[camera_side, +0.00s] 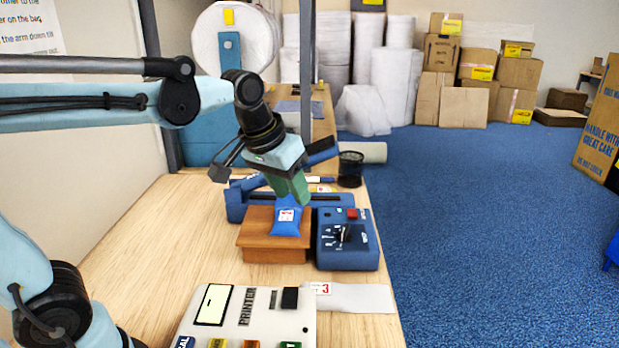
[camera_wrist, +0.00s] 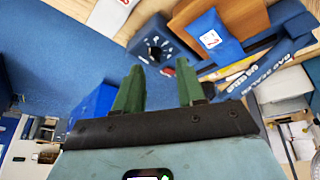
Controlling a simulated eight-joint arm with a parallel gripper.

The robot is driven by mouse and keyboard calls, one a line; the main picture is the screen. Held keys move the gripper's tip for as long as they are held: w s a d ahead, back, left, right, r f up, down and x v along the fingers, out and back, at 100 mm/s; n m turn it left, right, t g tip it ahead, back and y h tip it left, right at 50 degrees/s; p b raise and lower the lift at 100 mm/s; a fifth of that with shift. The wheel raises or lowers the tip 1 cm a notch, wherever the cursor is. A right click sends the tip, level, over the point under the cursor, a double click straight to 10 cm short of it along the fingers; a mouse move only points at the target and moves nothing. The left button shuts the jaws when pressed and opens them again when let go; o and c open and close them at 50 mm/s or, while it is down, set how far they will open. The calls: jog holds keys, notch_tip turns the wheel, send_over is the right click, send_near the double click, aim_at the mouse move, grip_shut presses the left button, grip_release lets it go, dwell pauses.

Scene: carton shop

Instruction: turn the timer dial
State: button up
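The timer dial (camera_side: 343,236) is a black knob on the front panel of a blue control box (camera_side: 358,258). In the wrist view the dial (camera_wrist: 155,50) shows with white marks around it, just beyond the fingertips. My gripper (camera_side: 299,199) has green fingers and hangs tilted above a blue bag, up and left of the dial in the side view. In the wrist view my gripper (camera_wrist: 159,67) is open, its fingers wide apart with nothing between them. The fingers are apart from the dial.
The blue bag (camera_side: 286,222) lies on a wooden block (camera_side: 274,253) left of the control box, before the blue sealer bar (camera_side: 237,207). A printer (camera_side: 248,325) with a label strip (camera_side: 365,298) stands in front. A black mesh cup (camera_side: 350,169) stands behind.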

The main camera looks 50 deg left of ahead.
jog(key=w+r+n+g, duration=0.2)
jog(key=w, duration=0.6)
jog(key=n+g, duration=0.1)
jog(key=g, duration=0.2)
send_near(345, 228)
notch_tip(345, 228, down, 8)
jog(key=shift+s+f, duration=0.1)
jog(key=shift+f, duration=0.15)
grip_shut()
